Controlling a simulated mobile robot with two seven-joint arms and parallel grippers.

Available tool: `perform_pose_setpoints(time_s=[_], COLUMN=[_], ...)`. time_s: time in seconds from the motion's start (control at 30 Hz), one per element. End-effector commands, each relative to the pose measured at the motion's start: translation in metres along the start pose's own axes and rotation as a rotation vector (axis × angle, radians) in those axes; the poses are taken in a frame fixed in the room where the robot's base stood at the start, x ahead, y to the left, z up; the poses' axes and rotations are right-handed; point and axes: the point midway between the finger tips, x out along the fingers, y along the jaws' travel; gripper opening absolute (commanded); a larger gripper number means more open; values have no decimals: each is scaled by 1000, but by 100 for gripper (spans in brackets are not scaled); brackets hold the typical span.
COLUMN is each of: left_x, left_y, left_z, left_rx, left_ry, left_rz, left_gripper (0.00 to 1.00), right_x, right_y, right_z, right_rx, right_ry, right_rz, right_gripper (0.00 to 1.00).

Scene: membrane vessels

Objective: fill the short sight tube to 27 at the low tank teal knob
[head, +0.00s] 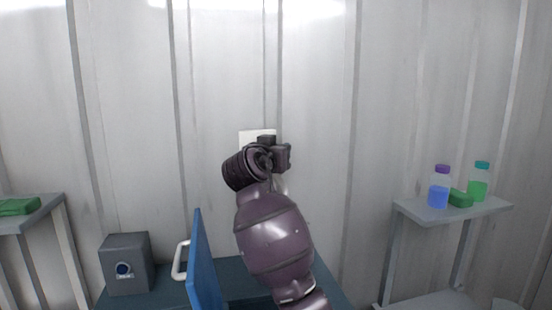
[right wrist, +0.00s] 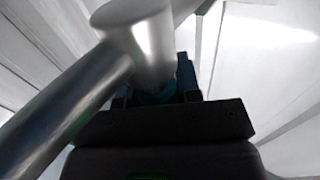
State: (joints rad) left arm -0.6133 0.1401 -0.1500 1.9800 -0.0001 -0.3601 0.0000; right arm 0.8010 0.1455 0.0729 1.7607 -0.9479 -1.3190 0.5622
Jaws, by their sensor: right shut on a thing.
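My right gripper (head: 274,152) is raised in front of the back wall in the middle of the head view, and its wrist and arm hide most of what is behind it. In the right wrist view my right gripper (right wrist: 158,90) is shut on a teal knob (right wrist: 155,97), of which only a dark teal sliver shows between the fingers. A metal cylinder with a slanted pipe (right wrist: 135,45) stands right at the knob. I cannot make out the short sight tube, its scale or its level in either view. My left gripper is not in view.
A white card (head: 257,134) is on the wall behind my gripper. A blue panel (head: 204,265) with a white handle stands beside my arm, near a grey box (head: 126,250) with a dial. Two bottles (head: 439,190) and a green block (head: 460,198) stand on the right shelf (head: 425,214).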

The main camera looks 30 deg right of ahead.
Motion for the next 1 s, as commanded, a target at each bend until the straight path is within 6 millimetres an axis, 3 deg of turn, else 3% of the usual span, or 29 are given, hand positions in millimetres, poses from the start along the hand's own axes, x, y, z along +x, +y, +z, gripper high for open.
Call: perform_pose_setpoints(time_s=[0.6, 1.0], left_x=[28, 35], left_y=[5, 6], left_z=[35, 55], left_rx=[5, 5], left_ry=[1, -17], left_rz=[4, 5], left_gripper=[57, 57], right_x=[-2, -5], right_y=[8, 12], right_z=[3, 1], right_rx=[-1, 0], right_ry=[0, 2], right_rz=[555, 751], right_gripper=[8, 8])
